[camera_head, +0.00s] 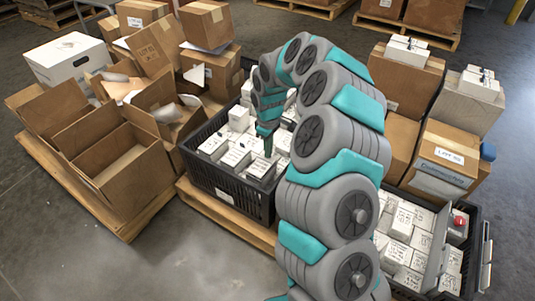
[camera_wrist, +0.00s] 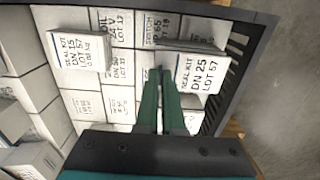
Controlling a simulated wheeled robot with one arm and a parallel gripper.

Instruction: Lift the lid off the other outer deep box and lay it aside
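My gripper (camera_head: 267,145) points down into the middle black crate (camera_head: 232,192), which is packed with white boxes. In the wrist view, my gripper's dark green fingers (camera_wrist: 161,74) are close together, with at most a narrow gap. Their tips are beside the left edge of a raised white box marked SEAL KIT DN 25 (camera_wrist: 198,74); I cannot tell whether they touch or grip it. Another raised SEAL KIT box (camera_wrist: 78,52) stands to the left. I cannot tell from the labels which box is the outer one, and no loose lid is clear.
Open cardboard cartons (camera_head: 125,165) stand on a pallet to the left. A second crate (camera_head: 462,235) of white boxes, with a red item (camera_head: 459,221), is at right. Cartons (camera_head: 438,160) stack behind it. Bare floor (camera_head: 190,255) lies in front.

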